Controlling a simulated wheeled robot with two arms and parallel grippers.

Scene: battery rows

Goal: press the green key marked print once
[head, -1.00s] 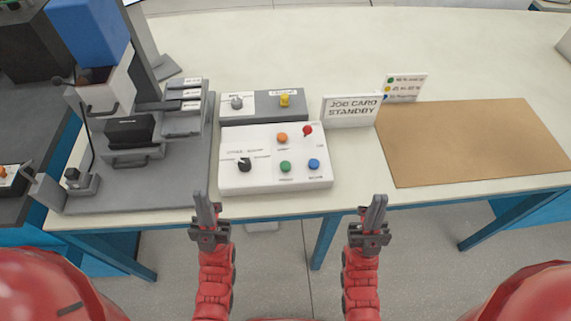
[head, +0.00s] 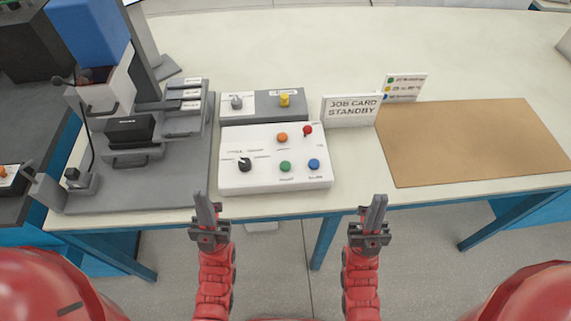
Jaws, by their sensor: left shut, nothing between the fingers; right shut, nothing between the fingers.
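The green key (head: 285,166) is on the lower part of a white control panel (head: 262,186) near the table's front edge. A small label sits below it, too small to read. A blue key (head: 314,164) is to its right, an orange key (head: 282,138) above it, and a red key or switch (head: 307,130) at the upper right. A black knob (head: 244,165) is on the left of the panel. My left gripper (head: 206,210) is shut and empty, in front of the panel's left corner. My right gripper (head: 373,211) is shut and empty, right of the panel. Both are apart from the keys.
A grey machine (head: 140,180) with a blue hopper (head: 88,40) stands at left. A box with a yellow knob (head: 285,99) is behind the panel. A sign (head: 351,111) reads JOB CARD STANDBY. A brown mat (head: 470,140) lies at right. The table (head: 240,50) behind is clear.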

